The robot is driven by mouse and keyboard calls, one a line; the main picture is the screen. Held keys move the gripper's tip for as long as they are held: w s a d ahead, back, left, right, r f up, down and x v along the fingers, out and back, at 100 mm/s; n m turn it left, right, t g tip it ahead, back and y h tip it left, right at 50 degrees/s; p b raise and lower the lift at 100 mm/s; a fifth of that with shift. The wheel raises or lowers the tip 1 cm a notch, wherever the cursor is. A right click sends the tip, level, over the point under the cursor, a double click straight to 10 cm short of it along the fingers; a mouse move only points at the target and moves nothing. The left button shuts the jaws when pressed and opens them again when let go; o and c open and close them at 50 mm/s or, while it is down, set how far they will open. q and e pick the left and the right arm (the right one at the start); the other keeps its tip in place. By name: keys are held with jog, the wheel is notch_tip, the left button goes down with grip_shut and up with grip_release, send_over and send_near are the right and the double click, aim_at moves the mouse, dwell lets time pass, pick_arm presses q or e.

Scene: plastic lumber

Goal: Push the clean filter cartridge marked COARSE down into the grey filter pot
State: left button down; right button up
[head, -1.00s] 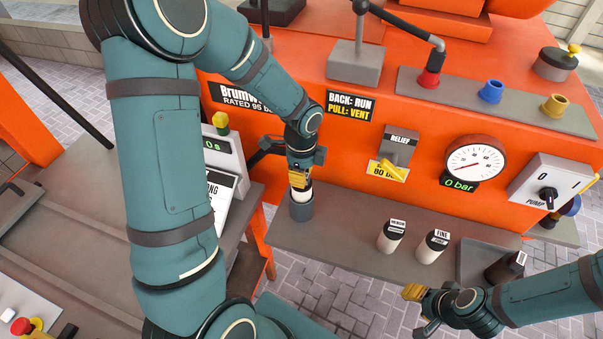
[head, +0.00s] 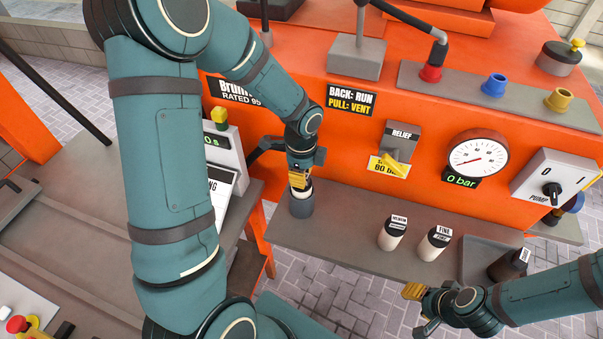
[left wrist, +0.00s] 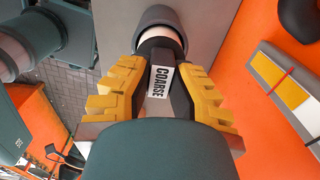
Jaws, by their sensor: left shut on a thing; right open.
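My left gripper (head: 299,178) is shut on the cartridge marked COARSE (left wrist: 158,81), its yellow pads on either side of the dark cap. The cartridge is upright over the grey filter pot (head: 301,207), its pale body (left wrist: 162,44) entering the pot's mouth. A band of the pale body still shows above the rim, which also appears in the left wrist view (left wrist: 163,13). How deep the lower end sits is hidden inside the pot. My right gripper (head: 414,309) is open and empty, in front of the shelf at the lower right.
The pot stands on a grey shelf (head: 340,218) before the orange machine. A cartridge (head: 392,234) and one marked FINE (head: 433,244) stand to the right. A tray (head: 480,252) holds a dark cartridge (head: 509,264). The relief lever (head: 398,150) and gauge (head: 478,160) are above.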

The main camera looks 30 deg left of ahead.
pick_arm(q)
jog(key=shift+f, duration=0.2)
jog(key=shift+c, duration=2.3)
grip_release()
jog(key=shift+r+p, duration=2.9)
jog(key=shift+r, duration=0.7)
jog(key=shift+s+f, duration=0.1)
